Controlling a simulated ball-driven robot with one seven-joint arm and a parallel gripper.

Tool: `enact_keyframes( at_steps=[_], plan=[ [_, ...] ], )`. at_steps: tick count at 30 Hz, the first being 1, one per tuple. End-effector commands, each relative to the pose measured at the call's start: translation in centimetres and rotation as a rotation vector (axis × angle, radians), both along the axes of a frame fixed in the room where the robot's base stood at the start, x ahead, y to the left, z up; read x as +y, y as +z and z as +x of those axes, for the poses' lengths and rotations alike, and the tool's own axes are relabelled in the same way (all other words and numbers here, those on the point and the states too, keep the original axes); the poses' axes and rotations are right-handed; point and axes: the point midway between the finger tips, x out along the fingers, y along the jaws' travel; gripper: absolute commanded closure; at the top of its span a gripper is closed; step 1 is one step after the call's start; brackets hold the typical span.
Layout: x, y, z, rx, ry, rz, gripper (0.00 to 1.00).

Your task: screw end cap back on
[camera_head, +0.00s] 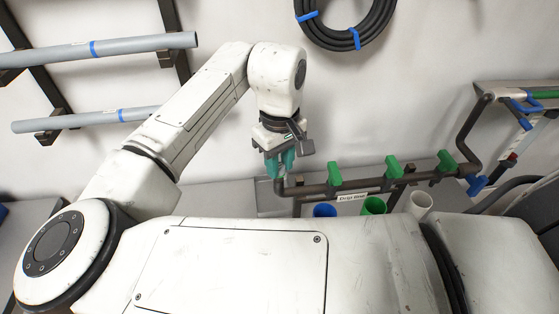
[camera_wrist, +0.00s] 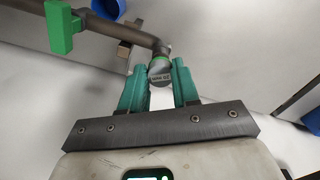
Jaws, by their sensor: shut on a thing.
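The end cap (camera_wrist: 159,76) is grey with small lettering on its face and sits between my teal fingertips in the wrist view. My gripper (camera_head: 281,167) is shut on it; the gripper also shows in the wrist view (camera_wrist: 159,86). The dark manifold pipe (camera_head: 312,189) bends at its left end, and that end meets the cap. The pipe also shows in the wrist view (camera_wrist: 110,34). A green ring (camera_wrist: 160,58) shows between pipe and cap. I cannot tell whether the threads are engaged. In the head view my fingers mostly hide the cap.
Green valve handles (camera_head: 334,174) stand along the pipe, with a "Drip line" label (camera_head: 352,197) below. A blue cup (camera_head: 324,210), a green cup (camera_head: 373,205) and a white cup (camera_head: 419,203) stand in front. Grey pipes (camera_head: 120,47) hang on wall racks at left.

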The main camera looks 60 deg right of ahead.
Motion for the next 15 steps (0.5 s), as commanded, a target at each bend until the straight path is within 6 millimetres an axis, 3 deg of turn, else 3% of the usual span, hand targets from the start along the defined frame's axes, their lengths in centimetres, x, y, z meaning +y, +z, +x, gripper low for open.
enact_keyframes(
  at_steps=[15],
  plan=[
    [0.01, -1.03, -0.01, 0.001, 0.001, -0.001, 1.00]
  ],
)
